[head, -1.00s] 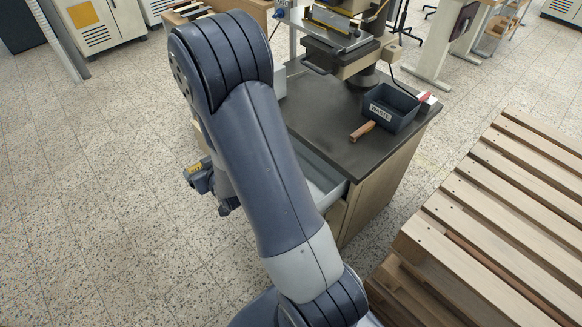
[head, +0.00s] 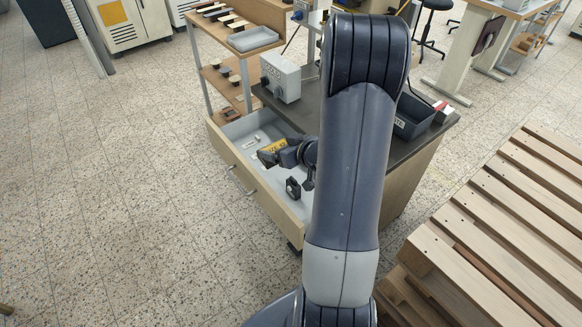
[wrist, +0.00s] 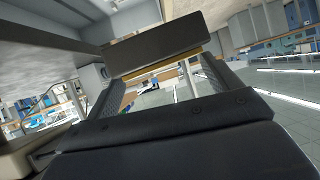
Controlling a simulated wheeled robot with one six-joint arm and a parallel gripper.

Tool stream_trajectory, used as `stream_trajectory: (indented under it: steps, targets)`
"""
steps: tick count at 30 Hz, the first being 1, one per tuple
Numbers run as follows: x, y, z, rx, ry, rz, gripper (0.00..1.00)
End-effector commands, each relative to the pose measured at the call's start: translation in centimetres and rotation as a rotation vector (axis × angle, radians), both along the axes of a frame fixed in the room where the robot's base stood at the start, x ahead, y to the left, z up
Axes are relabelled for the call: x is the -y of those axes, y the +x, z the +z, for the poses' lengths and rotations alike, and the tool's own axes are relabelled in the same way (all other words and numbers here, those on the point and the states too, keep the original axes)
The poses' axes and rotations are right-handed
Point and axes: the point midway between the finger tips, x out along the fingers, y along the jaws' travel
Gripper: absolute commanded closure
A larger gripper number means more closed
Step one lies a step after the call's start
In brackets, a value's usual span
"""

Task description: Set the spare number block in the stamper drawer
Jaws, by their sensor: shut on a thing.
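My gripper (head: 284,152) is shut on the number block (head: 269,152), a dark piece with a yellow face. It holds the block over the open stamper drawer (head: 234,168); the height above the drawer floor is hard to judge. In the wrist view the block (wrist: 158,45) shows as a dark bar with a brass-coloured edge across the fingers. The drawer has a wooden front, a handle and a pale grey inside. A small black holder-like piece (head: 293,187) and a small pale piece (head: 250,139) lie in it. My arm hides the drawer's right part.
A grey control box (head: 281,76) stands on the dark bench top behind the drawer. A wooden shelf rack (head: 225,72) with a grey tray (head: 252,39) stands at the back. A dark bin (head: 411,117) is right of my arm. Wooden pallets (head: 510,205) fill the right; the left floor is clear.

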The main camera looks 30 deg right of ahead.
Motion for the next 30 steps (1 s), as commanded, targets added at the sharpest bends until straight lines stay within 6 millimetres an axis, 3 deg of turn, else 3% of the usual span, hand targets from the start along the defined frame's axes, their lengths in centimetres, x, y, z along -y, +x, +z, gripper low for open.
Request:
stream_trajectory:
  steps: [6, 15, 23, 30]
  targets:
    - [4.1, -3.4, -0.9, 0.006, 0.014, 0.029, 0.86]
    - [7.5, -8.4, -2.4, 0.005, 0.034, 0.069, 0.86]
    - [8.6, -10.6, -3.1, 0.005, 0.04, 0.085, 0.86]
    - [8.6, -10.8, -6.3, 0.002, 0.045, 0.088, 0.86]
